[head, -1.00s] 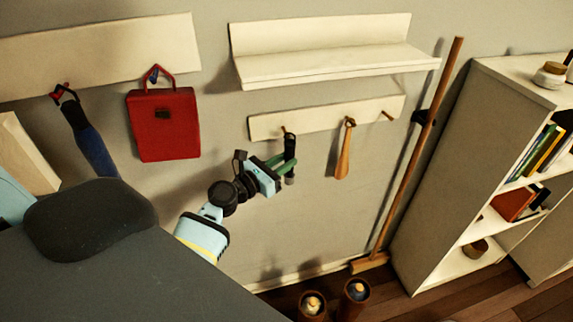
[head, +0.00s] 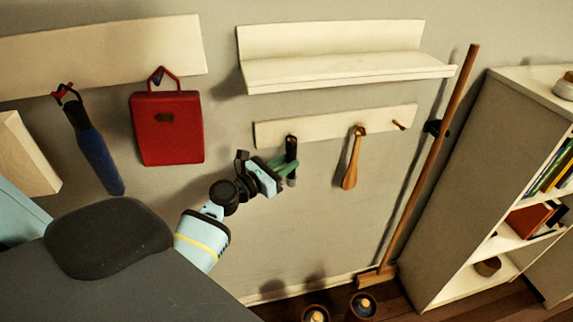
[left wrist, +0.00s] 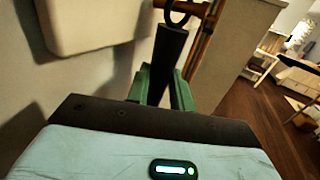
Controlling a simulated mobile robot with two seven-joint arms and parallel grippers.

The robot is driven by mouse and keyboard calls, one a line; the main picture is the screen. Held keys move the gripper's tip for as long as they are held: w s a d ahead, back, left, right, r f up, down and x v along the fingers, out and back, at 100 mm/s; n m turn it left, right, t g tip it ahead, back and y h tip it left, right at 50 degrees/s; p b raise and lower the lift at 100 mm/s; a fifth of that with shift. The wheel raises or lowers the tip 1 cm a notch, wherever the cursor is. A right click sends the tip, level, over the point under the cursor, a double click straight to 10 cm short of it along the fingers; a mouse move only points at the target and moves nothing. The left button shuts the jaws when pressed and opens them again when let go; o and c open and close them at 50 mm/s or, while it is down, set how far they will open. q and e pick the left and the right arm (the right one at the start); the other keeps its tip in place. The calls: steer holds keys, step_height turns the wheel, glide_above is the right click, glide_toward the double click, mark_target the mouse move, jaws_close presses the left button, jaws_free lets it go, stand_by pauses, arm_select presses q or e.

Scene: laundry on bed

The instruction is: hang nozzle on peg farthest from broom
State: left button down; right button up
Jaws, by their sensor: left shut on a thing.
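The black nozzle (head: 291,149) hangs upright in front of the left end of the lower peg rail (head: 327,125). My left gripper (head: 284,166) is shut on it, with green fingers on either side of its body. In the left wrist view the nozzle (left wrist: 169,55) has a ring at its top, close to a brown peg (left wrist: 150,5). I cannot tell whether the ring is around the peg. In the head view the nozzle's top covers the rail's left peg. The broom (head: 432,150) leans on the wall right of the rail. My right gripper is not in view.
A wooden shoehorn (head: 352,162) hangs on the middle peg; the right peg (head: 399,124) is bare. A white shelf (head: 345,72) is above. A red bag (head: 167,130) and a blue-handled tool (head: 95,155) hang left. A bookcase (head: 455,190) stands right.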

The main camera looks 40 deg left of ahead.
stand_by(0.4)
arm_select(q)
steer(key=c, duration=1.1)
jaws_free()
steer(key=shift+d, duration=0.1)
steer(key=shift+c, duration=0.2)
steer(key=shift+f, duration=0.1)
steer(key=v, duration=0.8)
steer(key=shift+w, duration=0.1)
